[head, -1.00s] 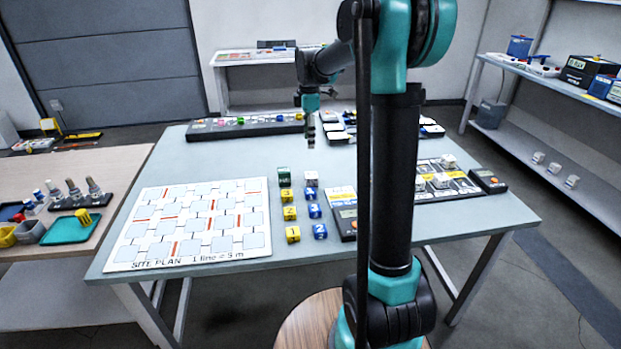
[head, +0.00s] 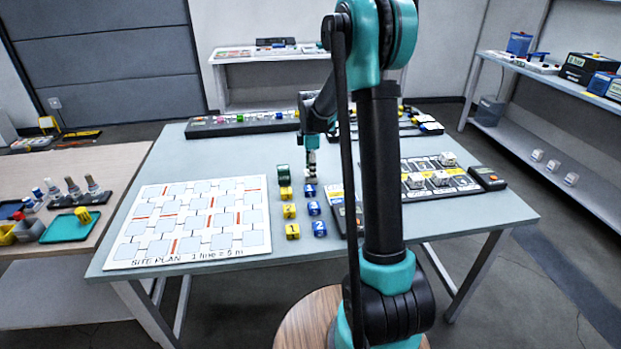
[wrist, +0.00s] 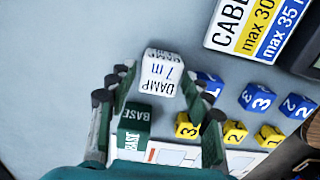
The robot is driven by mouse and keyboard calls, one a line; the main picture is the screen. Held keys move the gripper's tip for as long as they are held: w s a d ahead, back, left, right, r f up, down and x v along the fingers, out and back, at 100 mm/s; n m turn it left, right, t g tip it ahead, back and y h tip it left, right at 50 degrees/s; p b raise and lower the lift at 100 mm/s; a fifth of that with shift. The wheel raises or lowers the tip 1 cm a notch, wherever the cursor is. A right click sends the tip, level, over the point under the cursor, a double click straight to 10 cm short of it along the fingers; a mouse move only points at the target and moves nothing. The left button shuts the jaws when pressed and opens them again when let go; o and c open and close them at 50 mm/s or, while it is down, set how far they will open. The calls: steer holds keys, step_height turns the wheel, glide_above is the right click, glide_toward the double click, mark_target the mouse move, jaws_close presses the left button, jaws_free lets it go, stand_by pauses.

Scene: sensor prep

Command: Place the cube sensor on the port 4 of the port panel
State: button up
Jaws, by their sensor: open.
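The cube sensor, a white cube marked "DAMP 7 m" (wrist: 161,77), stands on the table at the back of a group of small cubes. My gripper (wrist: 166,84) is open, with the cube showing between its fingertips and gaps on both sides in the wrist view. In the head view my gripper (head: 311,160) points straight down over the white cube (head: 311,174) and partly hides it. A black panel with several white cubes (head: 441,179) lies at the right; a long black strip with coloured pieces (head: 245,123) lies at the back. I cannot tell which is the port panel.
A green BASE cube (wrist: 132,135), yellow cubes (head: 289,211) and blue cubes (head: 315,208) stand close by. A cable-limit board (wrist: 258,28) lies beside them. The site plan sheet (head: 187,220) covers the table's left. My arm hides part of the table's middle right.

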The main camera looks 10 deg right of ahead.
steer(key=shift+f, duration=0.95)
steer(key=c, duration=1)
steer(key=shift+r, duration=0.1)
steer(key=shift+c, duration=0.2)
